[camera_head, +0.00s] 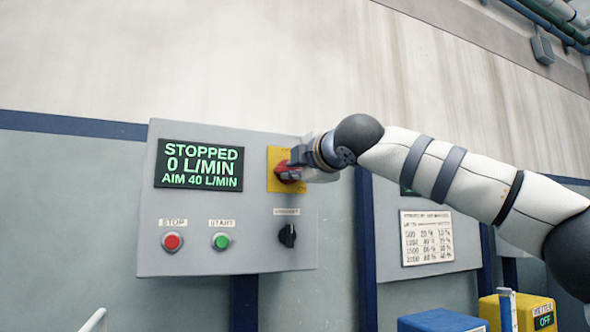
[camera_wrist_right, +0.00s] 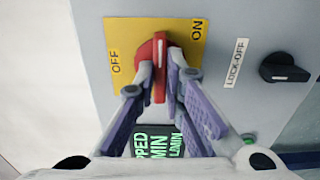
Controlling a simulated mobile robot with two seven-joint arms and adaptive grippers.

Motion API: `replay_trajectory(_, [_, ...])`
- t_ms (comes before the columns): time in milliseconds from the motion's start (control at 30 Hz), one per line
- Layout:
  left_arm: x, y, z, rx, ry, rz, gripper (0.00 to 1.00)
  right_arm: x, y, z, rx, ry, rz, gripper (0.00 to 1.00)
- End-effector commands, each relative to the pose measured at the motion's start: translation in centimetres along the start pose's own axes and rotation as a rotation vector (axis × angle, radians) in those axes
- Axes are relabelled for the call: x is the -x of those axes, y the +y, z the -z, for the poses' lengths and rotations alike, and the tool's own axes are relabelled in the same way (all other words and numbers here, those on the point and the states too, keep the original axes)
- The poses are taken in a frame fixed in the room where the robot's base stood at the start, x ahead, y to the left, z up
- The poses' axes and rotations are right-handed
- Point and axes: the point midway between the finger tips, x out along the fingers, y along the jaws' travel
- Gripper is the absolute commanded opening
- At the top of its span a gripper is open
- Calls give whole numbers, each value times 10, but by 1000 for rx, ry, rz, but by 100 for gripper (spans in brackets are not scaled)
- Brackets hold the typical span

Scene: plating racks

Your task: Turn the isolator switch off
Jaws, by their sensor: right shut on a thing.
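The isolator switch has a red handle (camera_head: 284,172) on a yellow plate (camera_head: 274,156), at the right of the grey control panel. My right gripper (camera_head: 300,170) comes in from the right and covers much of it. In the right wrist view, the gripper (camera_wrist_right: 161,88) is shut on the red handle (camera_wrist_right: 159,52), one finger on each side. There the plate (camera_wrist_right: 128,32) reads OFF at the left and ON at the right, and the handle stands upright in the picture between the two words. My left gripper is not in view.
The panel display (camera_head: 199,165) reads STOPPED, 0 L/MIN, AIM 40 L/MIN. Below it are a red STOP button (camera_head: 172,242) and a green START button (camera_head: 221,241). A black knob (camera_head: 287,236) labelled LOCK-OFF sits under the isolator. A second panel (camera_head: 385,245) stands to the right.

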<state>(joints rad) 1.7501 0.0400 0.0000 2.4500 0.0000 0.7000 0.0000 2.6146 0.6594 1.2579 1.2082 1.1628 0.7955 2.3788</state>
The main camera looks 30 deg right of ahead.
Motion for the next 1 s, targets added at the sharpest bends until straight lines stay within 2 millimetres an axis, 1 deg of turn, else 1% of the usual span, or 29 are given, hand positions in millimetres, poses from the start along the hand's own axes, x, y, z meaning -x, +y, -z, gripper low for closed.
replay_trajectory(267, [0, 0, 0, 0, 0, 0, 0, 0, 0, 0, 149, 1, -1, 0])
replay_trajectory(1000, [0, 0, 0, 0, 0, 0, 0, 0, 1, 1, 845, 1, -1, 0])
